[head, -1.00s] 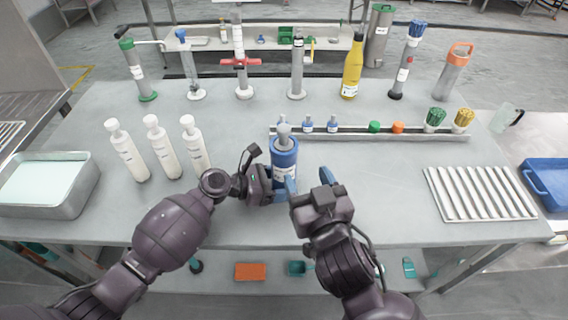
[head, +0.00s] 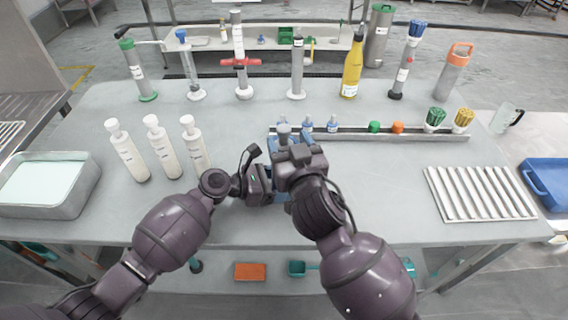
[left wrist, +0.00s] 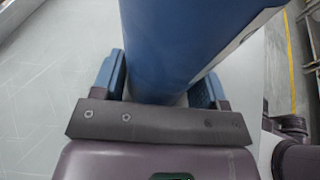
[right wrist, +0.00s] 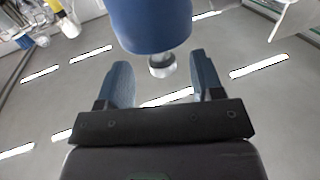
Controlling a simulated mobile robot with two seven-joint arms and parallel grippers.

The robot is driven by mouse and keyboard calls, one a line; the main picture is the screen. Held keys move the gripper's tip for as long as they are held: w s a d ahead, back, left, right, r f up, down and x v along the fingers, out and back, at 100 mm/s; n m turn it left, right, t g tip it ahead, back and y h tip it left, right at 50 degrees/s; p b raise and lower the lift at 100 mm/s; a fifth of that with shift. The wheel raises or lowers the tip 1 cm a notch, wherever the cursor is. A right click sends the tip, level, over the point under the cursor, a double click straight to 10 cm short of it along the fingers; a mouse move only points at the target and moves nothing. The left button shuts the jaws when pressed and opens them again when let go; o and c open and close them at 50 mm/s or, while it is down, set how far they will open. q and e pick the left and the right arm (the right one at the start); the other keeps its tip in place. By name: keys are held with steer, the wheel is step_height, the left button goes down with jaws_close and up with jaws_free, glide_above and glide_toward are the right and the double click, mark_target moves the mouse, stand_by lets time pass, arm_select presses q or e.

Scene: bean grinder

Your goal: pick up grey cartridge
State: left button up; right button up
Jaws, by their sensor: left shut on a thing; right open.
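A blue cylinder (left wrist: 175,40) stands upright at the middle of the table front. My left gripper (left wrist: 158,88) is shut around its side. A small grey knob (head: 284,128) tops it and shows pale grey in the right wrist view (right wrist: 162,66). My right gripper (right wrist: 160,78) is open, its fingers on either side of the knob with gaps. In the head view the right gripper (head: 292,152) hides most of the cylinder. Grey cylinders stand at the back, one with a green cap (head: 137,70) and one with an orange cap (head: 454,75). I cannot tell which part is the grey cartridge.
A metal tray (head: 82,192) is at the far left. A long rail (head: 350,133) with small bottles and caps lies behind the cylinder. A ribbed rack (head: 480,194) lies at the right. Table between is clear.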

mark_target(285, 137)
steer(key=shift+x, duration=1.65)
steer(key=shift+c, duration=0.2)
steer(key=c, duration=1)
